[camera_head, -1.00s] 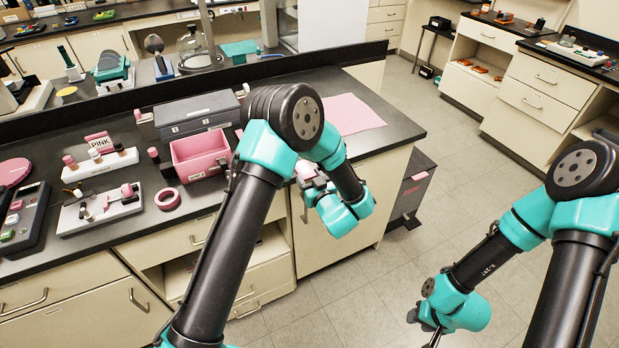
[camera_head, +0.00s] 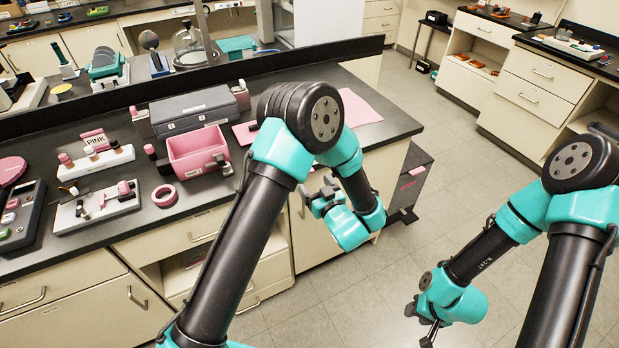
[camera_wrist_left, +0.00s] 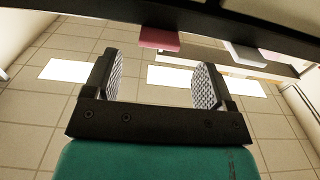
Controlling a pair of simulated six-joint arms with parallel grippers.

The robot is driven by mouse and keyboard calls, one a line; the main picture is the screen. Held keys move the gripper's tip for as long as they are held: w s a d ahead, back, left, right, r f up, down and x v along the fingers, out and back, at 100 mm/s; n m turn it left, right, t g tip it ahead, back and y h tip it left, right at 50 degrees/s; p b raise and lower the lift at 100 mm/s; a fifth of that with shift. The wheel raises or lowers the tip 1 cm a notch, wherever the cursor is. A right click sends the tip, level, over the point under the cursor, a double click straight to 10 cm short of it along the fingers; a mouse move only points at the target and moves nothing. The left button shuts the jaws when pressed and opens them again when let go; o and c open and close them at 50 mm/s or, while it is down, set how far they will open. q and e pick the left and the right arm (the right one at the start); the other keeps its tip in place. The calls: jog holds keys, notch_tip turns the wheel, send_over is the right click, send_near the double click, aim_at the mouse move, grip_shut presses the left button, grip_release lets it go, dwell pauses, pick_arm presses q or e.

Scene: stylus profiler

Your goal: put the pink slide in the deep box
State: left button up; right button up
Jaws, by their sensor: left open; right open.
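A pink slab (camera_wrist_left: 160,39), which looks like the pink slide, juts out past the dark bench edge in the left wrist view. It is hidden behind my left arm in the head view. My left gripper (camera_head: 325,200) is open and empty, in front of the bench and below its top. In the left wrist view its jaws (camera_wrist_left: 152,85) are apart, with floor showing between them and the slab beyond them. A pink open box (camera_head: 197,146), likely the deep box, stands on the bench. My right gripper (camera_head: 429,322) is open, low over the floor at right.
A pale slab (camera_wrist_left: 246,54) also juts from the bench edge. Near the pink box are a grey case (camera_head: 192,112), a pink tape ring (camera_head: 164,195), white racks (camera_head: 97,212) with small items, and a small bottle (camera_head: 221,164). A pink mat (camera_head: 355,108) lies behind my left arm.

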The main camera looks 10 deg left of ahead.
pick_arm(q)
jog(key=v, duration=1.1)
jog(key=shift+s, duration=0.1)
jog(key=w+a+f+m+g+h, duration=0.2)
jog(key=a+f+m+g+h, duration=0.15)
jog(key=a+f+h, duration=0.85)
jog(key=s+a+f+m+g+h, duration=0.1)
jog(key=s+f+g, duration=0.3)
jog(key=s, duration=0.4)
jog(key=s+a+f+m+g+h, duration=0.1)
jog(key=s+a+f+g, duration=0.3)
jog(key=s, duration=0.4)
jog(key=shift+f+m+g+h, duration=0.35)
jog(key=shift+f+g+h, duration=0.05)
jog(key=shift+g+h, duration=0.4)
jog(key=shift+o, duration=0.5)
